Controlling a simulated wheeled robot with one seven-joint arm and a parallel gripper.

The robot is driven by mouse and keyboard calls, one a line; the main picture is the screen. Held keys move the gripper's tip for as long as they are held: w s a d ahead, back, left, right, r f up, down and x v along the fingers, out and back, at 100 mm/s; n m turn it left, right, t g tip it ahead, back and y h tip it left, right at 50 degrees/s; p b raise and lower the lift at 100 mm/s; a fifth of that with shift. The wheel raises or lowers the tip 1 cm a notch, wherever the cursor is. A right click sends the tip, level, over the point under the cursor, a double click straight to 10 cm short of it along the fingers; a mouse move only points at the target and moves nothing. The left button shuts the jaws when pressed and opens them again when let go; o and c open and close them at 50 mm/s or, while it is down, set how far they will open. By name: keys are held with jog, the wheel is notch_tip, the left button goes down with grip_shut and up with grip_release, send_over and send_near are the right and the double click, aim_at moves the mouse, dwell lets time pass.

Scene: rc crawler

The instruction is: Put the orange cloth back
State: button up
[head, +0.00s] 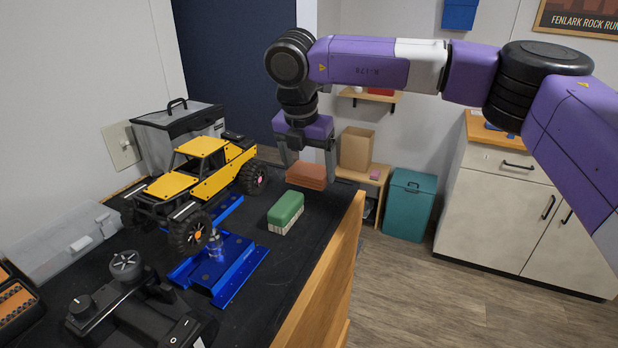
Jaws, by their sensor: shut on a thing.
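The orange cloth (306,175) is a folded, brownish-orange stack near the far right part of the black bench top (285,255). My gripper (309,170) points down over it, with one finger at each side, and is shut on the cloth. I cannot tell whether the cloth touches the bench top or hangs just above it.
A green-topped brush (286,209) lies close in front of the cloth. A yellow crawler (200,180) stands left, near a blue stand (225,268). A black controller (130,305) is at the front. A grey case (180,130) stands behind. The bench's wooden edge (325,265) is at right.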

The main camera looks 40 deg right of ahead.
aim_at(308, 171)
jog(key=shift+f, duration=1.65)
jog(key=shift+f, duration=0.15)
jog(key=o, duration=1.1)
jog(key=b+v, duration=0.1)
jog(key=v, duration=1.1)
jog(key=shift+r, duration=0.2)
